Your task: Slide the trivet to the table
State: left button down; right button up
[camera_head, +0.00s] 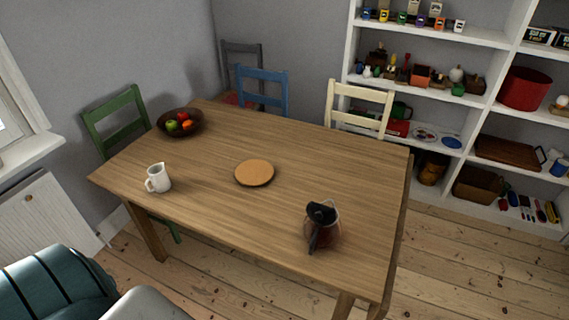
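The trivet (254,173) is a flat, round, tan disc. It lies on the wooden table (215,210), near the middle of the top. Nothing stands on it. Neither of my grippers shows in the head view, so nothing is seen touching the trivet.
A white jug (159,178) stands on the table to the left, and a glass coffee pot (324,228) with a black lid to the right. A dark fruit bowl (181,124) sits at the far left corner. Chairs (263,90) stand around the table; white shelves (440,90) are behind.

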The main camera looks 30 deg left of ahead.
aim_at(251, 172)
jog(key=j+z, duration=0.25)
jog(key=j, duration=0.2)
jog(key=j+z, duration=0.3)
jog(key=j, duration=0.15)
jog(key=k+j+z, duration=0.25)
jog(key=j, duration=0.2)
jog(key=j+z, duration=0.25)
jog(key=j, duration=0.2)
jog(key=k+j+z, duration=0.25)
jog(key=j, duration=0.15)
jog(key=i, duration=0.05)
